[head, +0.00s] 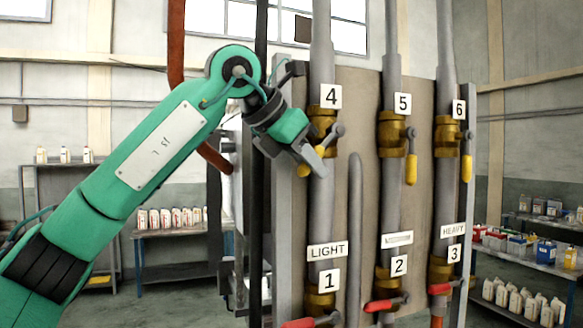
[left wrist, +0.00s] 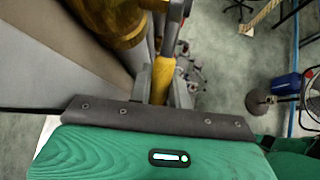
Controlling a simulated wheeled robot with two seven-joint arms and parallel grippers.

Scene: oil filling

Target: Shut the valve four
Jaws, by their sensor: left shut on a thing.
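Valve four, a brass body (head: 322,122) under the label "4", sits on the leftmost grey pipe of the panel. Its grey pivot shows on the right side of the body. My left gripper (head: 315,157) is just below this valve, at its lever. In the left wrist view, the yellow valve handle (left wrist: 162,80) runs between the fingers of my left gripper (left wrist: 162,88), which is shut on it. The brass body (left wrist: 110,18) shows at the top there. In the head view the gripper hides most of the handle. My right gripper is not in view.
Valve five (head: 391,133) and valve six (head: 447,135) stand to the right, their yellow handles hanging down. Lower valves one, two and three have red handles. A dark vertical post (head: 260,200) stands left of the panel. Shelves with bottles line both sides.

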